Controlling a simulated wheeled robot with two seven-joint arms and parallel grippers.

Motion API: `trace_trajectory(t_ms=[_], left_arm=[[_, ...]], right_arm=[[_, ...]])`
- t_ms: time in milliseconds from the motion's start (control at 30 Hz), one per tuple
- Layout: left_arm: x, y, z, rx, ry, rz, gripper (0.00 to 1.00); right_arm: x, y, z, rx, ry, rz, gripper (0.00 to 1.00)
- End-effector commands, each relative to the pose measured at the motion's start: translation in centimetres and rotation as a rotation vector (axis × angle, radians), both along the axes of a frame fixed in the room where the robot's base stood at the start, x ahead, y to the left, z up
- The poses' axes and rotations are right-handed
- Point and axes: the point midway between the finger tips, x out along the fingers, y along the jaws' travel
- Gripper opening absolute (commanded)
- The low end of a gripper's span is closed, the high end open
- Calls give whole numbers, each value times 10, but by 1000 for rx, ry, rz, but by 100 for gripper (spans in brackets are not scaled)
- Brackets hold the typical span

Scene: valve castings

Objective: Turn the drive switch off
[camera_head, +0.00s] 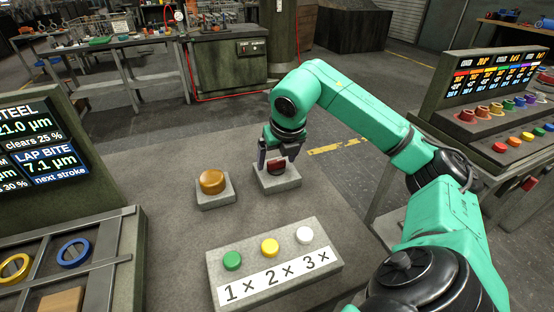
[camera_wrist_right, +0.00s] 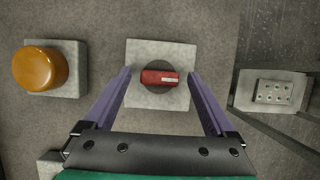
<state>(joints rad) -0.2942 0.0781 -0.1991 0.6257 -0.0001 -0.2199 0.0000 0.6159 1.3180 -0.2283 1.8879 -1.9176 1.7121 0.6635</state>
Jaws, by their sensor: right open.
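The drive switch (camera_head: 277,167) is a dark round knob with a red bar handle on a grey square block (camera_head: 279,184). In the right wrist view the red handle (camera_wrist_right: 160,77) lies nearly level across the picture, on its pale base (camera_wrist_right: 133,94). My right gripper (camera_head: 277,158) is above the switch and points down at it. In the right wrist view its two purple fingers (camera_wrist_right: 163,76) are open, one on each side of the handle, with a gap on both sides. My left gripper is in neither view.
An orange push button (camera_head: 212,181) on its own block stands left of the switch. In front is a block (camera_head: 275,268) with green, yellow and white buttons, labelled 1×, 2×, 3×. A console (camera_head: 490,120) with coloured knobs stands right, a display panel (camera_head: 45,145) left.

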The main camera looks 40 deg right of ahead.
Motion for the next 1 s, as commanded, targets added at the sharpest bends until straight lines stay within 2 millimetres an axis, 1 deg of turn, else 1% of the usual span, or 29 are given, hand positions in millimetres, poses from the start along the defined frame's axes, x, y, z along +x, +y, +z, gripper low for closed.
trace_trajectory(t_ms=[67, 100, 167, 200, 267, 300, 333, 667, 867, 1000], left_arm=[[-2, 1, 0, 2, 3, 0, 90], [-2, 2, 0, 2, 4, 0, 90], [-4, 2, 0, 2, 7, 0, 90], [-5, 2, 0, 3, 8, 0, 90], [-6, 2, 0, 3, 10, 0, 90], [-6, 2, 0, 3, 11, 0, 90], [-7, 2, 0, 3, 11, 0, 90], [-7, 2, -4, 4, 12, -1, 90], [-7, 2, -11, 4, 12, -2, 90], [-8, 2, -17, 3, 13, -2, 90]], right_arm=[[0, 0, 0, 0, 0, 0, 90], [0, 0, 0, 0, 0, 0, 82], [0, 0, 0, 1, 0, 0, 59], [0, 0, 0, 1, 0, 0, 44], [0, 0, 1, 1, 0, 0, 21], [0, 0, 1, 1, 0, 0, 6], [0, 0, 1, 1, 0, 0, 4], [0, 0, 0, 0, 0, 44, 4], [0, -1, -1, 0, -1, 146, 4], [-1, -2, -1, -1, 1, 255, 4]])
